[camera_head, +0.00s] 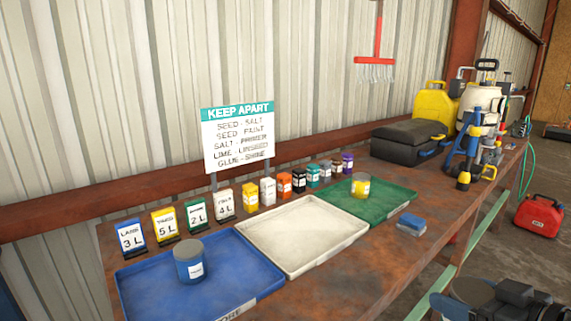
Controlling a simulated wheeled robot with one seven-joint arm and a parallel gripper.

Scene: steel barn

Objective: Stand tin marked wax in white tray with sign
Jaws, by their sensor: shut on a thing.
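The white tray (335,250) lies empty on the bench between a blue tray and a green tray. It has a small label on its front edge, too small to read. A blue tin (189,270) with a grey lid stands upright in the blue tray (250,284). Neither tin's label is readable. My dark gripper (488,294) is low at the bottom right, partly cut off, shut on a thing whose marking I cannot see.
A "KEEP APART" sign (238,137) stands behind the trays. A blue sponge-like block (411,222) lies right of the trays. A black case (408,143) and yellow can (435,104) stand farther right.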

